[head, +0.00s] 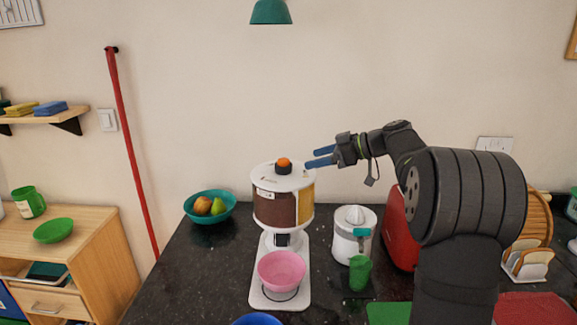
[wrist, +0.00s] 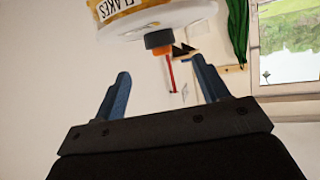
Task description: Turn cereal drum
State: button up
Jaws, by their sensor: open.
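The cereal drum (head: 276,208) stands on a white dispenser base (head: 257,290) on the dark counter, with brown and yellow contents showing through its sides. On its white top is a dark knob with an orange cap (head: 284,163). A pink bowl (head: 282,270) sits on the base under the drum. My gripper (head: 312,158) is open and empty, with blue fingers pointing left, just right of the knob. In the wrist view the drum (wrist: 150,18) appears upside down with part of a label, and its knob (wrist: 160,40) shows between the fingers, beyond their tips.
A white juicer (head: 353,235) and a green cup (head: 360,272) stand right of the dispenser, with a red appliance (head: 400,230) behind my arm. A teal fruit bowl (head: 210,206) stands at the left. A blue bowl (head: 258,319) is at the front edge. The counter left of the base is clear.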

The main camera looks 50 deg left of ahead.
aim_at(289, 164)
jog(key=x, duration=0.9)
jog(key=shift+s+a+f, duration=0.15)
jog(key=c, duration=1.4)
jog(key=shift+o, duration=0.2)
jog(key=shift+n+g+h, duration=0.3)
jog(key=shift+w+a+n+g+h, duration=0.2)
jog(key=shift+n+g+h, duration=0.3)
jog(key=shift+n+g, duration=0.25)
jog(key=shift+w+a+n+g+h, duration=0.1)
jog(key=shift+w+n+g+h, duration=0.05)
jog(key=shift+n+g+h, duration=1.7)
jog(key=shift+n, duration=0.3)
